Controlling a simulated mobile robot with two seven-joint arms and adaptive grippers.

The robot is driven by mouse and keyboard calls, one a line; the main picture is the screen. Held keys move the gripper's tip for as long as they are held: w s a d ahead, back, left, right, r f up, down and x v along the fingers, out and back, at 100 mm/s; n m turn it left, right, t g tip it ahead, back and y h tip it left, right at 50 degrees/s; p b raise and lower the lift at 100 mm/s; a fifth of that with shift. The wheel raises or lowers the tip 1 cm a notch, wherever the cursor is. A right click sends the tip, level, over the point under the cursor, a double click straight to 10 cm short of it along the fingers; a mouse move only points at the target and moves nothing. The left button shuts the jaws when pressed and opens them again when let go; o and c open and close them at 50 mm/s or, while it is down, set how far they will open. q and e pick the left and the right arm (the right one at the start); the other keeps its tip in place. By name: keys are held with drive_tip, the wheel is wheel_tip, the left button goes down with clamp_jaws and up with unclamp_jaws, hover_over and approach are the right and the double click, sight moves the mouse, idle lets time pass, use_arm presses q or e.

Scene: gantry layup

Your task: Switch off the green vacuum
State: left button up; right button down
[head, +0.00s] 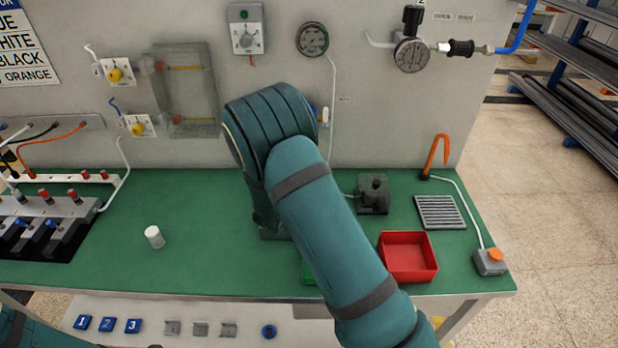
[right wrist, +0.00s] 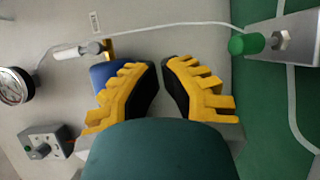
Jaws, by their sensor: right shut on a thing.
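In the right wrist view my right gripper (right wrist: 162,82) has its yellow fingers nearly together, with dark pads facing each other. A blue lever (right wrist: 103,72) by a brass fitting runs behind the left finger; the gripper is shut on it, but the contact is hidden. In the head view my right arm covers this gripper, and part of the valve fitting (head: 325,114) shows beside the arm. A grey box with a green button (head: 244,14) is on the panel, also seen in the wrist view (right wrist: 42,142). A green knob (right wrist: 250,44) is on another grey box. My left gripper is out of view.
A pressure gauge (head: 312,39) hangs above the fitting. A red bin (head: 407,251), a grilled plate (head: 440,211), a dark block (head: 373,198) and an orange-buttoned box (head: 490,262) are on the right. A white cylinder (head: 155,237) stands left; green worktop around it is clear.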

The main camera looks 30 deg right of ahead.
drive_tip(key=shift+r, duration=2.25)
